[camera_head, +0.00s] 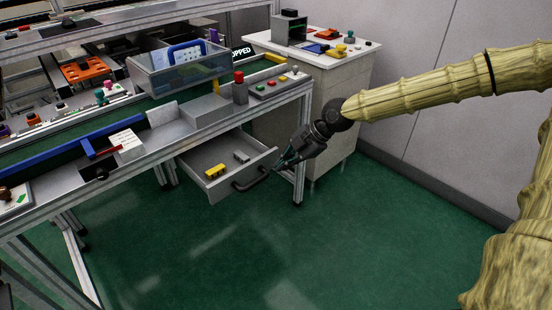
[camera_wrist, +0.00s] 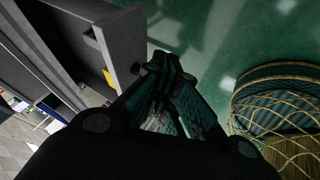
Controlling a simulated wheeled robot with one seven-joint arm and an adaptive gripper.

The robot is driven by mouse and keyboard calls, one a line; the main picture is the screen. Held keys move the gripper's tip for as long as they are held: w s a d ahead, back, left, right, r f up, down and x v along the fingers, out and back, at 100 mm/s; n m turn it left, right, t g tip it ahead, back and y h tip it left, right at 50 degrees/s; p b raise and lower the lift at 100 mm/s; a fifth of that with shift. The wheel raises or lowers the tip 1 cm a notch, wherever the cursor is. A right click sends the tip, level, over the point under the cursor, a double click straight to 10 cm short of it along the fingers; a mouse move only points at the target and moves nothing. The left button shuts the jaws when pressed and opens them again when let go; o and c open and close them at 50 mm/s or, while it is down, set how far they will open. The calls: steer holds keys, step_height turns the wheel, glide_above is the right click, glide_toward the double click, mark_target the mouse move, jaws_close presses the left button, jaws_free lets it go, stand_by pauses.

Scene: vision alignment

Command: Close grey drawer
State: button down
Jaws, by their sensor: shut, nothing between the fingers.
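The grey drawer (camera_head: 205,180) stands pulled out below the workbench in the head view. Its dark bar handle (camera_head: 252,180) is on the front panel. A yellow block and a small grey piece lie inside. My gripper (camera_head: 280,163) is shut and empty, close to the right end of the drawer front, near the handle. In the wrist view my gripper (camera_wrist: 172,75) reaches towards a grey panel edge, which looks like the drawer front (camera_wrist: 122,38). I cannot tell whether the fingertips touch it.
The workbench (camera_head: 150,160) above the drawer carries a clear bin (camera_head: 180,72), a red-topped post (camera_head: 240,88) and a button box (camera_head: 272,88). A white-topped cabinet (camera_head: 335,120) is behind. The green floor (camera_head: 330,240) in front is clear.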

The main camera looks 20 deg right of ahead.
mark_target(266, 165)
steer(key=shift+w+a+r, duration=0.1)
steer(key=shift+w+a, duration=0.2)
steer(key=shift+w, duration=0.65)
steer(key=shift+w+a, duration=0.3)
steer(key=shift+w, duration=0.6)
